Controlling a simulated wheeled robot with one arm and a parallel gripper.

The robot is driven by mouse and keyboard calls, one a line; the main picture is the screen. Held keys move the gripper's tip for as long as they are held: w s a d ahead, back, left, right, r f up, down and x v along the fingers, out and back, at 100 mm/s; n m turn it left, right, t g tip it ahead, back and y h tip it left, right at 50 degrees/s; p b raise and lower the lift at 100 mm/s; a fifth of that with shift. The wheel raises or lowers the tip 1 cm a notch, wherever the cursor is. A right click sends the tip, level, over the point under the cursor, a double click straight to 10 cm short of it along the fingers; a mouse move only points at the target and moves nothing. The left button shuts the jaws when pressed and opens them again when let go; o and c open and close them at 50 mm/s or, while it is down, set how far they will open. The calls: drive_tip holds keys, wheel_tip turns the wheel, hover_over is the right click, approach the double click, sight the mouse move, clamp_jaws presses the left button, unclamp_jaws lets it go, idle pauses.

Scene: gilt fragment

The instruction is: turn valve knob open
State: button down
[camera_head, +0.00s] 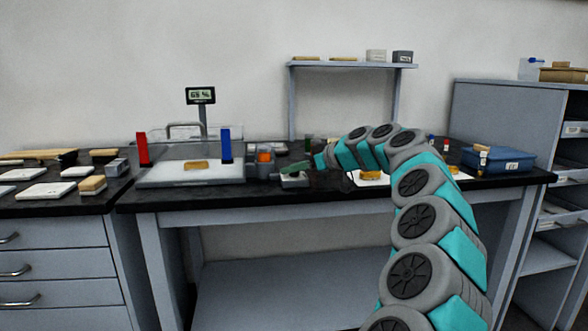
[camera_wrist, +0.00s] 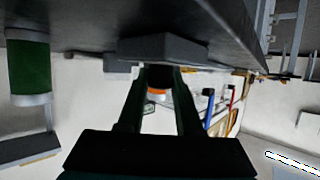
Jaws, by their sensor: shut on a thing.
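My gripper (camera_head: 297,169) is at the end of my teal and grey arm, low over the worktop in the head view. It reaches a small grey block (camera_head: 294,181) near the front edge. In the wrist view, which appears upside down, the two dark fingers of my gripper (camera_wrist: 160,76) converge on a small dark knob (camera_wrist: 159,72) on the grey block (camera_wrist: 163,48). The gripper is shut on this knob. The fingers hide most of it, so its turn angle cannot be read.
An orange-topped item (camera_head: 264,155) stands just behind and left of the block. A tray with clear walls (camera_head: 165,182), with red (camera_head: 142,148) and blue (camera_head: 226,144) posts, is to the left. A blue box (camera_head: 497,159) stands right. A green cylinder (camera_wrist: 28,67) is near the gripper.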

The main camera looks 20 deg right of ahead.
drive_tip(key=shift+f+m+t+h+b, duration=0.1)
drive_tip(key=shift+m+t+h+b, duration=0.2)
drive_tip(key=shift+m+h+b, duration=0.15)
drive_tip(key=shift+f+m+h+b, duration=0.15)
drive_tip(key=shift+m+h+b, duration=0.6)
drive_tip(key=shift+h+b, duration=0.15)
drive_tip(key=m+h, duration=0.2)
drive_tip(key=m+t+h, duration=0.1)
drive_tip(key=h, duration=0.1)
drive_tip(key=shift+r, duration=0.25)
drive_tip(key=shift+m+h+p, duration=0.7)
drive_tip(key=shift+m+h, duration=0.85)
drive_tip(key=shift+m, duration=0.05)
drive_tip(key=shift+r+m+g+h+p, duration=0.1)
drive_tip(key=shift+m+g+h+p, duration=0.75)
drive_tip(key=shift+m+h, duration=1.05)
drive_tip(key=shift+m+g+h, duration=2.05)
drive_tip(key=shift+m+h, duration=0.05)
drive_tip(key=shift+m, duration=0.1)
drive_tip(key=shift+m+g+h, duration=0.3)
drive_tip(key=shift+m+g, duration=0.3)
